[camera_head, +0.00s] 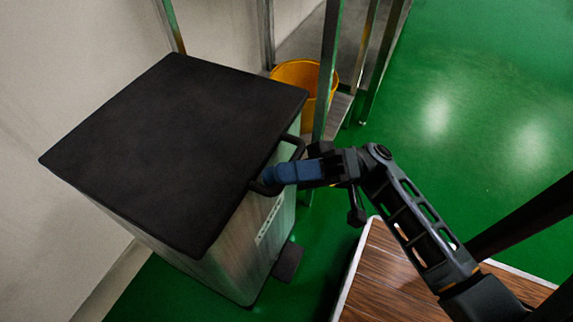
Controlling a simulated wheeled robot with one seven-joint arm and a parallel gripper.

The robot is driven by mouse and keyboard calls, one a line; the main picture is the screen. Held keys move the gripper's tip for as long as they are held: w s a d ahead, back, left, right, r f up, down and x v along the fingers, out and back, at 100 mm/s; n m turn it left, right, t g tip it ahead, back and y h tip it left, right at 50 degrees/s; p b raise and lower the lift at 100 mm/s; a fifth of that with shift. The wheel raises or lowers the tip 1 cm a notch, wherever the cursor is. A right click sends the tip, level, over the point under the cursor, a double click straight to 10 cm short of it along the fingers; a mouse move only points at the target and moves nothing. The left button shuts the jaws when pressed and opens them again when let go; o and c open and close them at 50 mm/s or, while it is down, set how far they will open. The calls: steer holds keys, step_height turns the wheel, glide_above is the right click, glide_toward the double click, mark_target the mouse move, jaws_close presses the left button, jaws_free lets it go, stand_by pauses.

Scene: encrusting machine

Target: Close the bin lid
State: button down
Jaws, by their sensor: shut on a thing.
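The bin (222,265) is a boxy metal body standing by the wall on the left. Its flat black lid (175,145) lies over the top and looks level with the rim. A black handle (297,143) sticks out from the lid's right edge. My gripper (268,177) is at this handle, its blue fingers shut on the handle's near part. The fingers hide part of the handle. A dark pedal (287,262) shows low on the bin's front.
A yellow bucket (300,78) stands behind the bin, among metal legs (328,60). A wood-patterned surface (385,285) with a pale edge is at the bottom right. The wall (60,60) is close on the bin's left. Green floor (470,90) is open at the upper right.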

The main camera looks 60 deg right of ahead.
steer(key=shift+f, duration=0.35)
steer(key=c, duration=1.4)
jaws_free()
steer(key=shift+o, duration=1.3)
steer(key=p+v, duration=0.1)
steer(key=v, duration=0.7)
steer(key=shift+r, duration=0.1)
